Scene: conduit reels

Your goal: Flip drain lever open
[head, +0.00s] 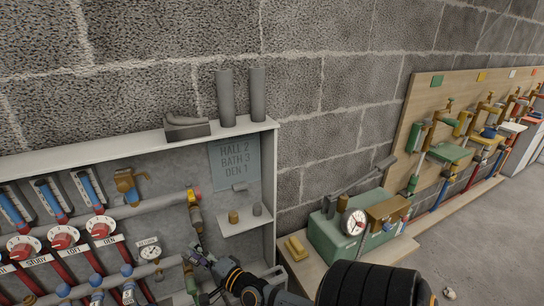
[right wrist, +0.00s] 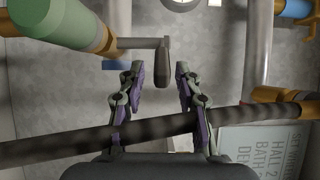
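The drain lever (right wrist: 162,62) shows in the right wrist view as a dark grey handle on a thin metal arm. The arm joins a brass fitting beside a green valve body (right wrist: 85,20). My right gripper (right wrist: 160,70) is open, with the lever handle's end between or just beyond its fingertips; contact cannot be told. In the head view my right gripper (head: 200,260) is inside the manifold cabinet, near the green valve (head: 190,283) below the vertical pipe. The lever itself is too small to make out there. My left gripper is not in view.
A dark pipe (right wrist: 230,118) crosses the right wrist view close by the fingers. The cabinet (head: 270,180) holds red-knobbed valves (head: 63,237), a gauge (head: 150,252) and a small shelf (head: 245,222). A green machine (head: 335,238) stands to the right.

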